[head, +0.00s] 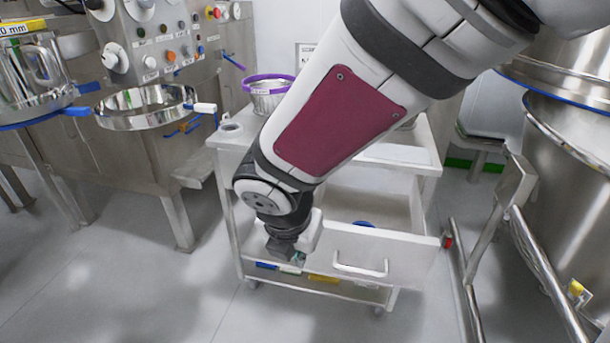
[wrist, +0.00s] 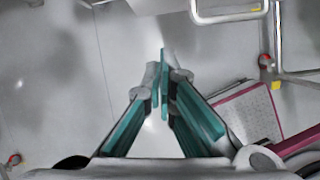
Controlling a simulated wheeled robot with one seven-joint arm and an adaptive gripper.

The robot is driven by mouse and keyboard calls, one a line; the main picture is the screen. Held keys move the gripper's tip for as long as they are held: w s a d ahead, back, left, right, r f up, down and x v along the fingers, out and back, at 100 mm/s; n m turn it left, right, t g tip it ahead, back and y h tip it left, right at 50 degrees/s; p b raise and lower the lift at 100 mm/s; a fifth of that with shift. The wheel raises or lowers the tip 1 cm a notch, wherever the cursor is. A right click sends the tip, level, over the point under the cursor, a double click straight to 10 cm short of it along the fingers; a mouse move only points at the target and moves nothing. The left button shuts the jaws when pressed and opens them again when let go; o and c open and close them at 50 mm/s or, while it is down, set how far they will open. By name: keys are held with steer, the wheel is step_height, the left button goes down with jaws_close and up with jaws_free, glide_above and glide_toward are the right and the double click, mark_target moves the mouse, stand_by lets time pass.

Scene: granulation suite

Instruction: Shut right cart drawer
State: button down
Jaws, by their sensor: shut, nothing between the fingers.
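The white cart's drawer (head: 405,262) is pulled out toward me in the head view, with its inside showing behind the front panel. Its metal bar handle (head: 360,270) is on the front panel, and a metal U-shaped bar that looks like this handle shows at the top of the wrist view (wrist: 228,17). My gripper (head: 297,258) is at the left part of the drawer front, left of the handle. In the wrist view its teal fingers (wrist: 164,85) are together and empty, with floor beyond them. I cannot tell whether it touches the panel.
The cart top (head: 385,155) carries a purple-rimmed bowl (head: 268,87), partly behind my arm. A blue item (head: 363,224) lies in the drawer. A tubular metal frame (head: 470,270) and large steel vessel (head: 570,190) stand close on the right. The floor (head: 120,285) at front left is clear.

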steer(key=w+d+f+n+b, duration=0.1)
steer(key=w+f+b, duration=0.4)
steer(key=f, duration=0.6)
steer(key=shift+w+d+f+n, duration=0.25)
steer(key=shift+w+d+n, duration=0.2)
steer(key=shift+w, duration=0.7)
